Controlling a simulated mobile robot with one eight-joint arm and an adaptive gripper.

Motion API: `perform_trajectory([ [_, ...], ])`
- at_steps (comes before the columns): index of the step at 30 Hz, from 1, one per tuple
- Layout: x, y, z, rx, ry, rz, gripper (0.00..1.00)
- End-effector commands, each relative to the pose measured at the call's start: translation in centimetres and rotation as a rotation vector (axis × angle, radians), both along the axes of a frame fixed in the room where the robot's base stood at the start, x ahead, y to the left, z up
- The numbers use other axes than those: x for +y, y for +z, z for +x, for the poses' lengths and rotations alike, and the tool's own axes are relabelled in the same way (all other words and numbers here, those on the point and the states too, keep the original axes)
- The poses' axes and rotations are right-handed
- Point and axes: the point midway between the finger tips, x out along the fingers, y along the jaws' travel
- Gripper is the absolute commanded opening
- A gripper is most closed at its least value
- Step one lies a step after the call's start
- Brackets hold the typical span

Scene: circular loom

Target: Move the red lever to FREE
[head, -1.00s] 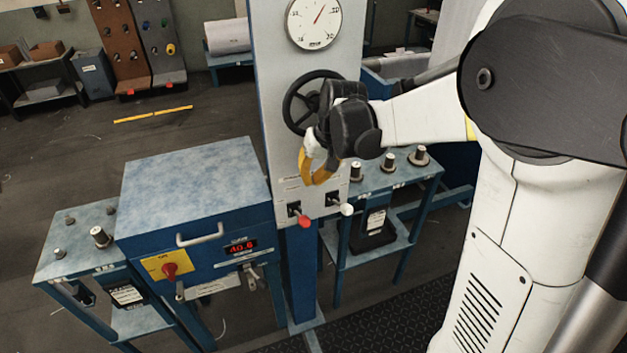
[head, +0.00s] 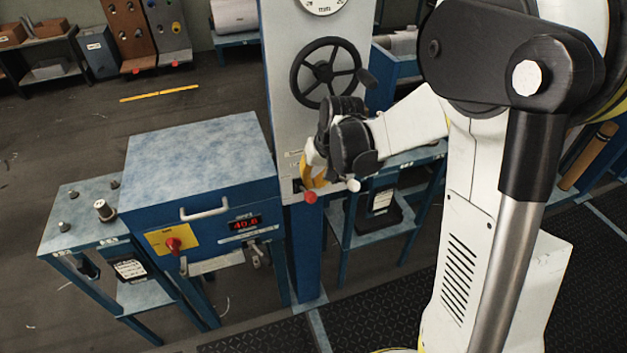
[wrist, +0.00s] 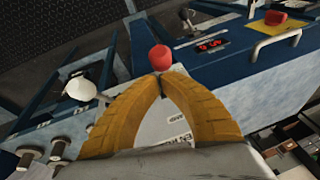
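The red lever's round knob (head: 310,197) sticks out low on the grey column panel, and it also shows in the wrist view (wrist: 160,58). My gripper (head: 307,184) is at the panel right by the red lever. In the wrist view its two yellow fingers (wrist: 161,82) arch together and meet at the tips, just short of the red knob. Nothing is clearly held; I cannot tell whether the tips touch the lever's stem. The panel lettering is partly hidden by the fingers, and I cannot read FREE.
A white-knobbed lever (head: 353,185) sits just right of the red one. A black handwheel (head: 325,72) is above on the column. A blue cabinet (head: 200,165) with a handle, a red switch and a display stands to the left. A side bench (head: 415,157) is at right.

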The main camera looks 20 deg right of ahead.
Motion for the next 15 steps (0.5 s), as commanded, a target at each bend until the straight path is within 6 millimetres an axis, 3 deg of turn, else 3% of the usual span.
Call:
perform_trajectory([
  [15,-0.01,-0.68,-0.66,-0.076,-0.001,0.000,0.00],
])
